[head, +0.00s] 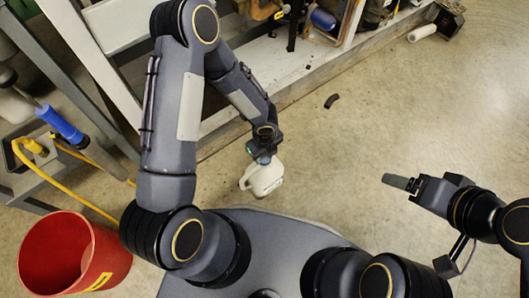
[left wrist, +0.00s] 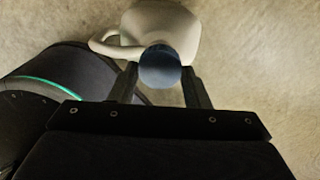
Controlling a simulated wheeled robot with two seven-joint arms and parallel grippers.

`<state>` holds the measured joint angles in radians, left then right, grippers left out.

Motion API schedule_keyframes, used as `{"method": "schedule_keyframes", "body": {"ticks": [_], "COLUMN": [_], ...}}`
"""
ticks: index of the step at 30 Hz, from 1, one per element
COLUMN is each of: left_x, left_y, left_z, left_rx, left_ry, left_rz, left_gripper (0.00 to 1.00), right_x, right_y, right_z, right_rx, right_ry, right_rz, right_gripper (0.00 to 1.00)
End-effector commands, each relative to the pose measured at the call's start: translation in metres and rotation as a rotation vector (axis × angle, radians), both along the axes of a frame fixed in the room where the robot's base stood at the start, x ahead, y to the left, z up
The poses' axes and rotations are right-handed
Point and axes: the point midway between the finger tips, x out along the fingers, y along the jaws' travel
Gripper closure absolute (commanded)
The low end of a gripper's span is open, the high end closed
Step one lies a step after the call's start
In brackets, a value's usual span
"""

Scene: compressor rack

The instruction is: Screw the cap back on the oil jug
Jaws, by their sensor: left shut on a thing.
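The white oil jug (head: 264,178) is below my left gripper (head: 263,159) in the head view, in front of my base. In the left wrist view the jug (left wrist: 165,28) has its handle to the left. My left gripper is shut on the dark blue cap (left wrist: 160,67), which sits between its two fingers and overlaps the jug's top. The jug's neck is hidden behind the cap, so I cannot tell whether the cap is seated on it. My right gripper (head: 396,181) is off to the right, away from the jug; whether its fingers are apart does not show.
A red bucket (head: 70,258) stands at lower left, near a yellow hose (head: 75,199) and a grey metal frame. The white rack base (head: 300,72) runs along the back. A small dark piece (head: 332,101) lies on the floor. The floor between the jug and my right gripper is clear.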

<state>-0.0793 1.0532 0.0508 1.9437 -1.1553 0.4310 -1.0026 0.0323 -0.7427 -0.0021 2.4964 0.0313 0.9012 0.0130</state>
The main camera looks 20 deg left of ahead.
Motion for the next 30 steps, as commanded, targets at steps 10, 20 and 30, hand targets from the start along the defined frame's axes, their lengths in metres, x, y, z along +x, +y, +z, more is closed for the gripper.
{"method": "schedule_keyframes", "body": {"ticks": [10, 20, 30], "left_x": [0.0001, 0.0001, 0.0001], "left_y": [0.0, -0.0001, -0.0001], "left_z": [-0.0053, -0.007, -0.0096], "left_rx": [0.0, 0.0, 0.0], "left_ry": [0.0, 0.0, 0.0], "left_rz": [0.0, 0.0, 0.0], "left_gripper": [0.76, 0.76, 0.76], "right_x": [0.0, 0.0, 0.0], "right_y": [0.0, 0.0, 0.0], "right_z": [-0.0053, -0.0069, -0.0096], "right_rx": [0.0, 0.0, 0.0], "right_ry": [0.0, 0.0, 0.0], "right_rz": [0.0, 0.0, 0.0], "right_gripper": [0.24, 0.24, 0.24]}}
